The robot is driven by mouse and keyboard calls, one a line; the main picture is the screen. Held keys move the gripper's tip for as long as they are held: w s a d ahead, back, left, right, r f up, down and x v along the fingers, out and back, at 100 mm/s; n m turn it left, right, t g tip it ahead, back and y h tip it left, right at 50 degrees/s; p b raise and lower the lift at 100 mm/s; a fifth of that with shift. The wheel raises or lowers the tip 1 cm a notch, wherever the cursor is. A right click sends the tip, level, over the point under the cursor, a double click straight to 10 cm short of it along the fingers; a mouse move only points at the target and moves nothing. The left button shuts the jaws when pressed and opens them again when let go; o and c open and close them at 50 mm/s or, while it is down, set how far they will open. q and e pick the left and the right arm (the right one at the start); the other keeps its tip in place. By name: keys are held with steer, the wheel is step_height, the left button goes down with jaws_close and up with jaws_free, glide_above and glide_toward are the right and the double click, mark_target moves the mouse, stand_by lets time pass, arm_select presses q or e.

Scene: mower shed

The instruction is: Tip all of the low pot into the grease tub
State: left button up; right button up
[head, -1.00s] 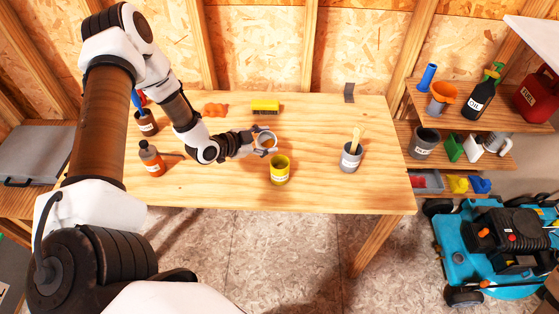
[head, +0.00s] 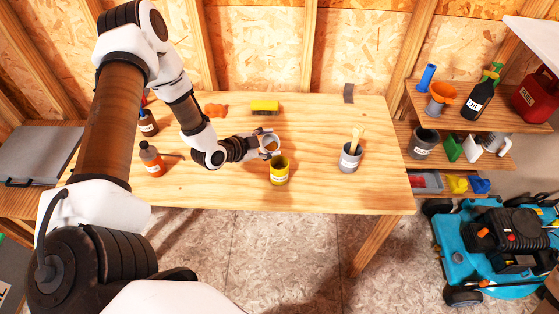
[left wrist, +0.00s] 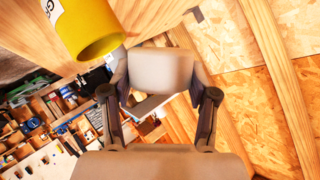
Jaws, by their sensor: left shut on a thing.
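My left gripper (head: 265,144) is shut on the low pot (head: 272,146), a small pale pot with brown showing inside. It holds the pot above the table, tilted, at the upper left of the grease tub's mouth. The grease tub (head: 279,174) is yellow with a white label and stands upright on the table. In the left wrist view the pot (left wrist: 160,70) sits between the fingers, and the tub (left wrist: 92,28) is close by at upper left. I cannot tell how much is left in the pot. My right gripper is not in view.
On the wooden table (head: 220,190), a grey can (head: 350,158) with a wooden stick stands to the right. An orange-brown bottle (head: 152,162) and a dark jar (head: 147,124) stand left. A yellow block (head: 265,106) and an orange rag (head: 215,110) lie behind. The front right is clear.

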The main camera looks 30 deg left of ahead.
arm_select(q)
steer(key=shift+s+d+r, duration=0.1)
steer(key=shift+d+r, duration=0.05)
steer(key=shift+d, duration=0.25)
steer(key=shift+m+y, duration=0.3)
steer(key=shift+d, duration=0.25)
steer(key=shift+r, duration=0.1)
steer(key=shift+s+d+m+y, duration=0.1)
steer(key=shift+d+m+y, duration=0.1)
steer(key=shift+m+y, duration=0.15)
stand_by(0.4)
steer(key=shift+d+f+m+t+y+b, duration=0.1)
steer(key=shift+f+m+t+y+b, duration=0.2)
steer(key=shift+f+m+y+b, duration=0.35)
stand_by(0.7)
steer(key=shift+s+d+r+m+y+b, duration=0.1)
steer(key=shift+d+r+m+y+b, duration=0.15)
steer(key=shift+m+b, duration=0.25)
stand_by(1.7)
steer(key=shift+d+r+m+t+y+b, duration=0.1)
steer(key=shift+d+m+t+y+b, duration=0.1)
steer(key=shift+m+t+y+b, duration=0.45)
stand_by(2.0)
